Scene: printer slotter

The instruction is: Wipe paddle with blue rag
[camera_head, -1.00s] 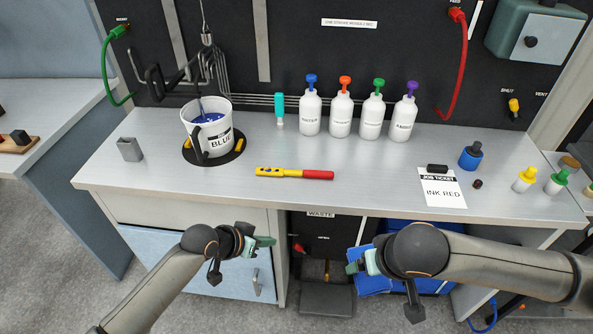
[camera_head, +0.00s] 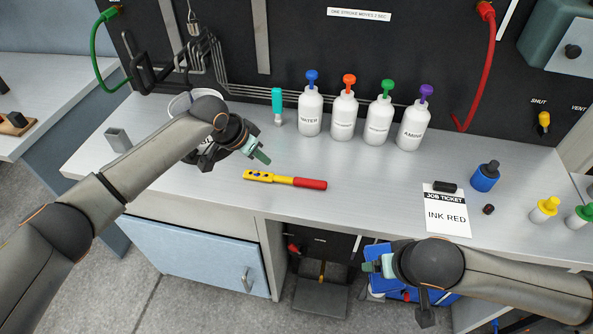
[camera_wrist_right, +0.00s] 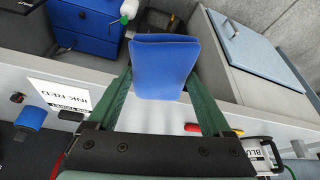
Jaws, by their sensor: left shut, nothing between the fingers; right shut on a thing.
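My right gripper (camera_wrist_right: 165,75) is shut on a folded blue rag (camera_wrist_right: 165,68), held up between its green fingers in the right wrist view. In the head view my right gripper (camera_head: 372,266) is low in front of the table edge. My left gripper (camera_head: 261,156) is shut and empty above the table, between the white BLUE bucket and the red-and-yellow tool. The bucket (camera_head: 180,103) is mostly hidden behind my left arm, with its rim showing; its label shows in the right wrist view (camera_wrist_right: 263,155). I cannot make out a paddle.
A red-and-yellow tool (camera_head: 285,180) lies at the table's front. Several white bottles (camera_head: 343,116) stand at the back. A teal-handled tool (camera_head: 278,105) is left of them. A job ticket (camera_head: 446,212) reads INK RED. A blue jar (camera_head: 485,177) stands beyond it. The middle right tabletop is clear.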

